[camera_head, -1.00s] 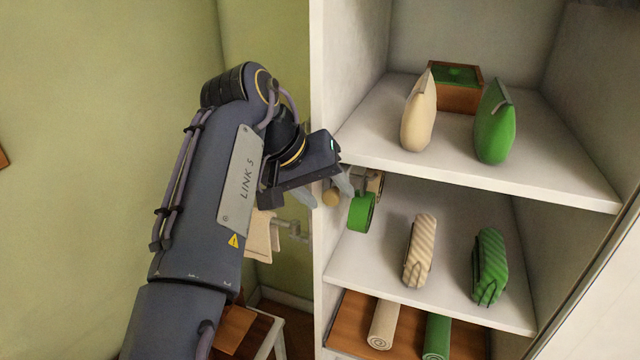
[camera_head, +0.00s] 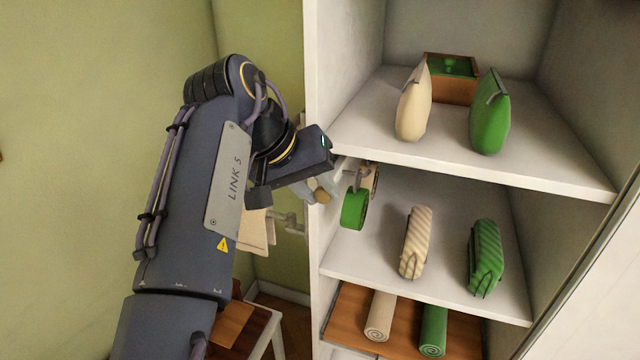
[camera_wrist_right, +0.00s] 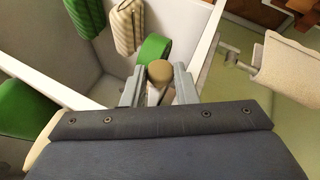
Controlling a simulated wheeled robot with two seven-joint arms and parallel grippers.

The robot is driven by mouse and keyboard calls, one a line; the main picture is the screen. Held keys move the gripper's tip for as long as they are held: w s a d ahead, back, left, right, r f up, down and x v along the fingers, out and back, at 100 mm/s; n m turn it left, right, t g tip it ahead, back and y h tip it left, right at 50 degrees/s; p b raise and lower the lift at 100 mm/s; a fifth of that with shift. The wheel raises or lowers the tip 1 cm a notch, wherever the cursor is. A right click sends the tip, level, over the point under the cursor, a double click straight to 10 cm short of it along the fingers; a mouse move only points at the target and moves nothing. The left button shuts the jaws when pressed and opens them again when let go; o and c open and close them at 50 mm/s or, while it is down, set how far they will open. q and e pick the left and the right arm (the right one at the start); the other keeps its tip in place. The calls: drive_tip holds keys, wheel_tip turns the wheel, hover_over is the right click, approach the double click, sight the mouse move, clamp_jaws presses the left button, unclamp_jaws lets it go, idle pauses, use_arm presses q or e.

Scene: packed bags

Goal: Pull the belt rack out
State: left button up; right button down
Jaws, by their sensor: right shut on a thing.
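The belt rack (camera_head: 357,177) is a metal rail on the inner left wall of the wardrobe's middle bay. A rolled green belt (camera_head: 354,209) hangs from it, with a beige one (camera_head: 375,180) behind. Its round wooden knob (camera_head: 323,196) sticks out at the front. My right gripper (camera_head: 318,190) is shut on the knob, just in front of the wardrobe's left panel. In the right wrist view the knob (camera_wrist_right: 160,70) sits between the two grey fingers, with the green belt (camera_wrist_right: 153,50) just beyond. My left gripper is not in view.
Beige and green bags (camera_head: 412,105) and a wooden box (camera_head: 450,80) stand on the upper shelf. Rolled towels (camera_head: 380,317) lie below. The wardrobe's left panel (camera_head: 316,60) is close beside my right gripper.

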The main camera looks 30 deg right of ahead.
drive_tip(key=shift+s+a+b, duration=0.3)
drive_tip(key=shift+s+a, duration=1.15)
drive_tip(key=shift+a, duration=0.25)
drive_tip(key=shift+s+a, duration=1.95)
drive_tip(key=shift+a, duration=0.3)
